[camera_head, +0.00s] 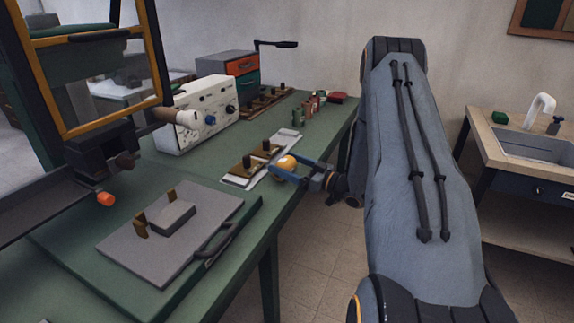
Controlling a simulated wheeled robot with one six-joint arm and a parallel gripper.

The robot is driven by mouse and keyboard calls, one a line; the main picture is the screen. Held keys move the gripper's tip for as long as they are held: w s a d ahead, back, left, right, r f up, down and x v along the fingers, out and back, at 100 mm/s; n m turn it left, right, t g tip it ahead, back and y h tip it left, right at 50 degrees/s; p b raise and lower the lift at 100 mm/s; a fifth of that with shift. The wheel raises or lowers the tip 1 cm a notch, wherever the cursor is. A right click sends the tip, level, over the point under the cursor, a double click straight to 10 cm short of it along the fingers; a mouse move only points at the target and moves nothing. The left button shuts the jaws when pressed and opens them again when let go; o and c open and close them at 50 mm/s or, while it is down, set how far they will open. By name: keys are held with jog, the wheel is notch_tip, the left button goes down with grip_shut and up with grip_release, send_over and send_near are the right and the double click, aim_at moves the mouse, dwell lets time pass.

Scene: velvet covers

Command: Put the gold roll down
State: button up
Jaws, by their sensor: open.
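The gold roll (287,163) sits near the right edge of the green table, at the near end of a pale strip with brass blocks. My gripper (284,167) has blue fingers and reaches in from the right. The fingers are apart, with the gold roll between or just beside them. Whether either finger touches the roll is too small to tell. The roll's underside is partly hidden by the near finger, so I cannot tell exactly what it rests on.
The pale strip (286,138) carries brass blocks with black knobs. A grey plate (150,250) with brass posts lies in front on the green table (240,262). A white control box (185,132) and small bottles (298,117) stand farther back. A sink (535,148) is at right.

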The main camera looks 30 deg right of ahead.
jog(key=r+b+v, duration=0.1)
jog(key=b+v, duration=0.1)
jog(key=v, duration=1)
jog(key=shift+f, duration=0.4)
